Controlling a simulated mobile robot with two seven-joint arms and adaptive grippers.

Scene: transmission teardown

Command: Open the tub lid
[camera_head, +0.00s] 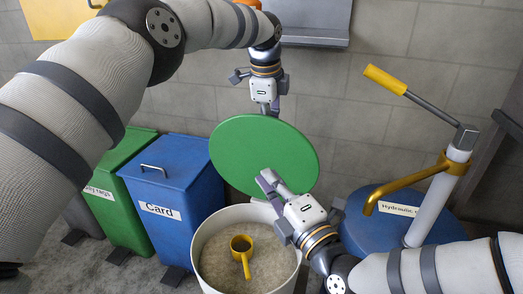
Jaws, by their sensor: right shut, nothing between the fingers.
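The tub (205,236) is a round white container that stands open at the bottom centre, with pale grainy contents. A yellow scoop (242,248) lies in it. The green round lid (240,150) is tilted up steeply behind the tub's rear rim. My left gripper (271,111) points down at the lid's top edge; its fingertips are partly hidden, so I cannot tell whether it grips the lid. My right gripper (268,190) is shut and empty, in front of the lid's lower part and above the tub's right rear rim.
A blue bin labelled Card (178,190) and a green bin (122,205) stand left of the tub. A blue drum labelled Hydraulic (365,235), with a yellow-handled pump (432,200), stands close on the right. A grey tiled wall (330,100) is behind.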

